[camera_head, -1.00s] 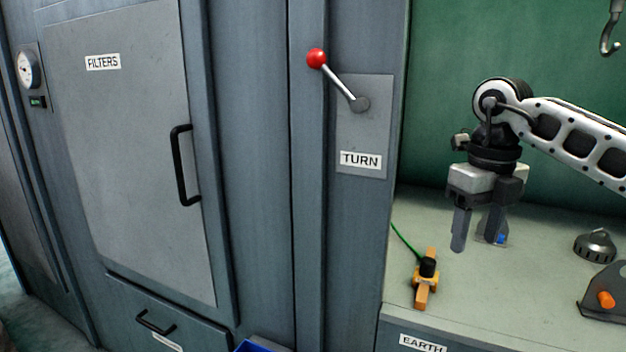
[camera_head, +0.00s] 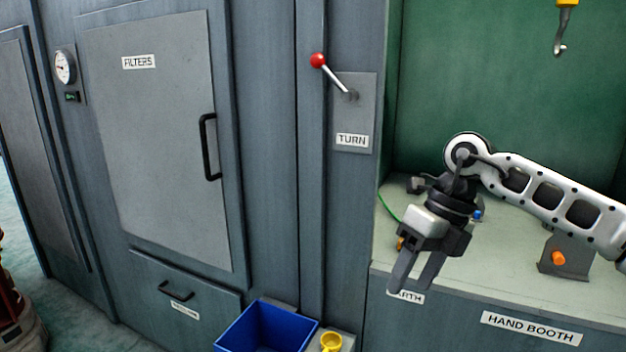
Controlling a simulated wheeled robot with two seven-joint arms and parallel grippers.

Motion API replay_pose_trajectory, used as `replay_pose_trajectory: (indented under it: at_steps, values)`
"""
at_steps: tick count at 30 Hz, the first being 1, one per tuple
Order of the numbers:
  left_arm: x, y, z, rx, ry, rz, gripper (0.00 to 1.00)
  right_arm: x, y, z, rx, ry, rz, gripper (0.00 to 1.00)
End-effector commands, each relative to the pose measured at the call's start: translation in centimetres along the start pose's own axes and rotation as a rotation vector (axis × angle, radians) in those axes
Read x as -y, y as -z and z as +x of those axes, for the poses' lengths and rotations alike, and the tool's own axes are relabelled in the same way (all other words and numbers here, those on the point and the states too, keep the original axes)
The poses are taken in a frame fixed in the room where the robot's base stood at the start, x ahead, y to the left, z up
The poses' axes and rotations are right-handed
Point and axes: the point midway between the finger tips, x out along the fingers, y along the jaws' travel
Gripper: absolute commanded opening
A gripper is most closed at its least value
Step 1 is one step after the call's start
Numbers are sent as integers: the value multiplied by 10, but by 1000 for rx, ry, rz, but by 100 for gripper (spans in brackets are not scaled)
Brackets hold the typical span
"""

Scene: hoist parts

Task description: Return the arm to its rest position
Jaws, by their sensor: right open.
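My right arm comes in from the right edge across the hand booth. My right gripper (camera_head: 416,284) is open and empty, its fingers pointing down in front of the booth's front edge. It partly covers the EARTH label (camera_head: 406,296) and the orange and yellow clamp behind it. My left gripper is not in view.
The booth shelf (camera_head: 510,250) holds a dark bracket with an orange knob (camera_head: 558,258). A hook (camera_head: 560,42) hangs at upper right. A red-knobbed lever (camera_head: 334,74) is on the TURN panel. A blue bin (camera_head: 268,328) and yellow cup (camera_head: 331,342) stand below.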

Motion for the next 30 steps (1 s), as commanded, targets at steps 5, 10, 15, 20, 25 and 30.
replay_pose_trajectory:
  at_steps: [5,10,15,20,25,30]
  values:
    - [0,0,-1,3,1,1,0,-60,-4,54,38,-281,-57,55]
    - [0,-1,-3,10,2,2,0,-158,-2,93,143,-789,-10,55]
    - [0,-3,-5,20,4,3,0,-214,-4,82,297,-1317,272,55]
    - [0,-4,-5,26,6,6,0,-195,-10,71,443,-1689,739,55]
    - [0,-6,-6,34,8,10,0,-124,7,103,566,-1881,1398,55]
    - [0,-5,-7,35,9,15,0,-54,73,177,612,-1820,2120,55]
